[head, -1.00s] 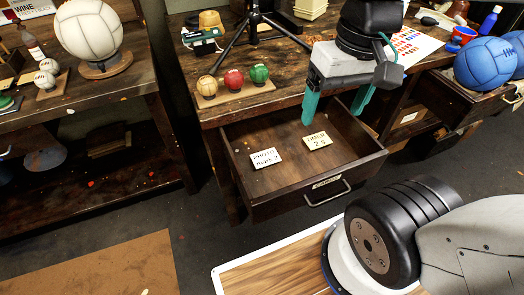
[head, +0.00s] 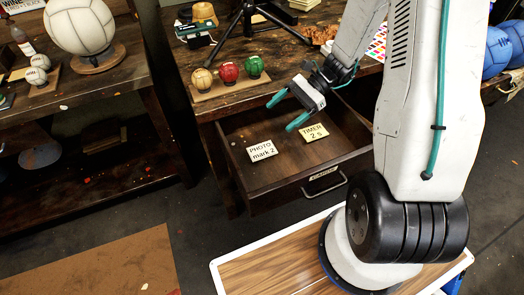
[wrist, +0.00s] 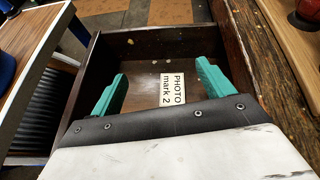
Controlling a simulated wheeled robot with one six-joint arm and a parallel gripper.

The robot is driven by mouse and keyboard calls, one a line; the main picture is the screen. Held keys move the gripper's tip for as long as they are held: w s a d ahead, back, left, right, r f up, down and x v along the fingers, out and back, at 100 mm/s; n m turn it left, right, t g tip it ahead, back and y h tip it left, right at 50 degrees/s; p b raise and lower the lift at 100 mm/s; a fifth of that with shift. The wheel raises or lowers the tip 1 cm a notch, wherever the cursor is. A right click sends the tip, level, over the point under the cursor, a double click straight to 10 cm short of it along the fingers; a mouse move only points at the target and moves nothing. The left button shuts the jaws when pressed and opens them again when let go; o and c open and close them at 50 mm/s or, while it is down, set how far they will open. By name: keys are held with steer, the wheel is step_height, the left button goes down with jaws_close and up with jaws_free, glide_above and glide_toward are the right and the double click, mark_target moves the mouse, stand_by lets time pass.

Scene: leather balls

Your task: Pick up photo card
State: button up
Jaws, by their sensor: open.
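The photo card (head: 261,149) is a small white card reading "PHOTO mark 2". It lies flat in the open drawer (head: 322,190), toward its left side. In the wrist view the photo card (wrist: 172,90) shows between my two teal fingers, beyond the gripper body, and its lower end is close to the gripper's edge. My gripper (head: 281,113) is open and empty, above the drawer and to the upper right of the card in the head view. I see no contact between the fingers and the card.
A yellowish "TIMER 2 s" card (head: 314,132) lies to the right in the same drawer. Drawer walls enclose both cards. Above, three small balls on a wooden stand (head: 230,85) and a black tripod (head: 248,22) stand on the workbench.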

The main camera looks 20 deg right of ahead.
step_height(320, 180, down, 4)
steer(key=w+d+m+t, duration=0.1)
steer(key=m, duration=0.1)
steer(key=y, duration=0.1)
glide_toward(260, 151)
steer(key=shift+s+a+f, duration=0.15)
steer(key=shift+a+f, duration=0.15)
steer(key=shift+a, duration=0.25)
steer(key=shift+x, duration=3.55)
steer(key=c, duration=1.1)
